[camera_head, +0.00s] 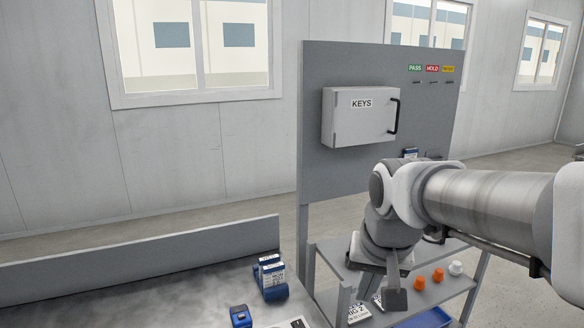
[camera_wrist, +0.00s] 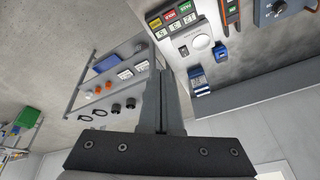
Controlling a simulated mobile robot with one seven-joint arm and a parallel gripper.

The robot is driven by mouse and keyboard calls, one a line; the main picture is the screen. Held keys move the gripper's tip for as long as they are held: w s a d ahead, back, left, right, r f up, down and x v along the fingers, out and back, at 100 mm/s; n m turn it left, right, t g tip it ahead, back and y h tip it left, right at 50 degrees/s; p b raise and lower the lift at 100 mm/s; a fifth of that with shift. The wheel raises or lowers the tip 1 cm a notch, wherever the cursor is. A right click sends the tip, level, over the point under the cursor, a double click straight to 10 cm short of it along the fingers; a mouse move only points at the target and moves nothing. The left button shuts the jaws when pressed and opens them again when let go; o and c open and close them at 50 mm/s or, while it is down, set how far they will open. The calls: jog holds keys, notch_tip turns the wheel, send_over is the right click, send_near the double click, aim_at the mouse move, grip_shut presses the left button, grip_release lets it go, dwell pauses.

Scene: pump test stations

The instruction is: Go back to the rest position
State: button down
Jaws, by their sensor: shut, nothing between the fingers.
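My gripper (camera_head: 395,290) is at the right of the head view, in front of the grey shelf unit, pointing down. It holds nothing. In the wrist view my gripper (camera_wrist: 161,75) shows with its fingers together and nothing between them. The arm comes in from the right edge of the head view and hides part of the board and shelves. No marked rest position shows in either view.
A grey board (camera_head: 325,185) carries a closed KEYS box (camera_head: 358,117) with a black handle. The shelf unit (camera_head: 330,255) holds orange (camera_head: 420,283) and white caps. A workbench (camera_head: 150,295) at left bears blue devices (camera_head: 271,275).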

jog(key=s+d+n+t, duration=0.1)
jog(key=s+d+n, duration=0.1)
jog(key=s, duration=0.9)
jog(key=shift+s+t, duration=0.35)
jog(key=shift+t, duration=0.05)
jog(key=shift+n, duration=0.3)
